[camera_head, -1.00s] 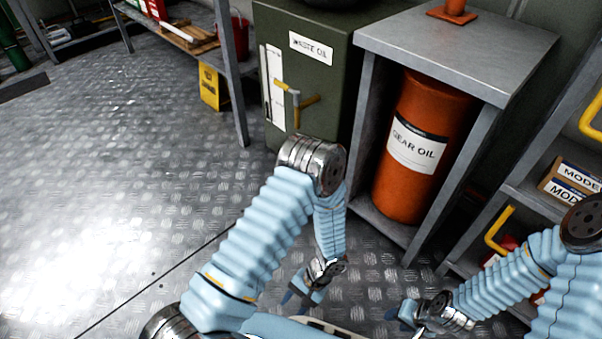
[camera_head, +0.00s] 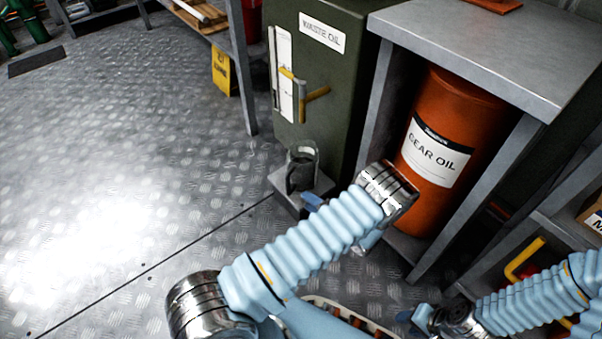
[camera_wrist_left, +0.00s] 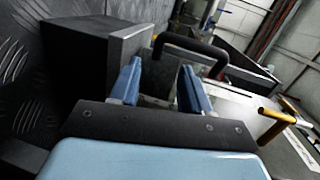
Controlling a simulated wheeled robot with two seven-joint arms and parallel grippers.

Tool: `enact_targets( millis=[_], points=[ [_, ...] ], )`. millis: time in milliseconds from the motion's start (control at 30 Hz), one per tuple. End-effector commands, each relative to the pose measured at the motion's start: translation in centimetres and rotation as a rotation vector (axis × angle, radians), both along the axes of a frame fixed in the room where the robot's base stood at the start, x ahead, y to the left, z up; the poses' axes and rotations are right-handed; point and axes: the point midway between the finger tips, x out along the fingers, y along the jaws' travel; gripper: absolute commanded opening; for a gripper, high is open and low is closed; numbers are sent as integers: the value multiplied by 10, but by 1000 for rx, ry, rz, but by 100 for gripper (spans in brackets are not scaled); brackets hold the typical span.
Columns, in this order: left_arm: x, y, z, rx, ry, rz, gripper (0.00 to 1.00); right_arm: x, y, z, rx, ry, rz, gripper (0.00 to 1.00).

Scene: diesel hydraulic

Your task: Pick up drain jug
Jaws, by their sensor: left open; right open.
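The drain jug (camera_head: 301,165), a clear grey jug with a dark handle, stands upright on a low grey block (camera_head: 282,186) in front of the waste oil tank. My left gripper (camera_head: 311,203) is open and empty, just in front of the jug and mostly hidden by its own arm. My right gripper (camera_head: 421,317) is open at the lower right, away from the jug.
The green waste oil tank (camera_head: 338,90), with a yellow-handled valve (camera_head: 302,97), stands behind the jug. An orange gear oil drum (camera_head: 450,135) sits under a grey bench (camera_head: 490,50) to the right. Open metal floor (camera_head: 130,160) lies to the left.

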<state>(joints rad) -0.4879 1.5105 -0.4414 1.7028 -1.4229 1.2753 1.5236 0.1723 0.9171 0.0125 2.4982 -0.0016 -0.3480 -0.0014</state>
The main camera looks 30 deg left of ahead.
Motion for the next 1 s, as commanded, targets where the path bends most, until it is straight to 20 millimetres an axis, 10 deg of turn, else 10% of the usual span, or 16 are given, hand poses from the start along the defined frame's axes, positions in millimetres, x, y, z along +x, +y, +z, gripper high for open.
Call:
enact_targets(
  millis=[767, 1000],
  points=[
    [24, 64, -15, -3, 2, 1, 46, 1, 0, -11, 0, -2, -2, 43],
    [24, 63, -15, -3, 2, 2, 14, 1, 0, -11, 0, -2, -2, 43]
  ],
)
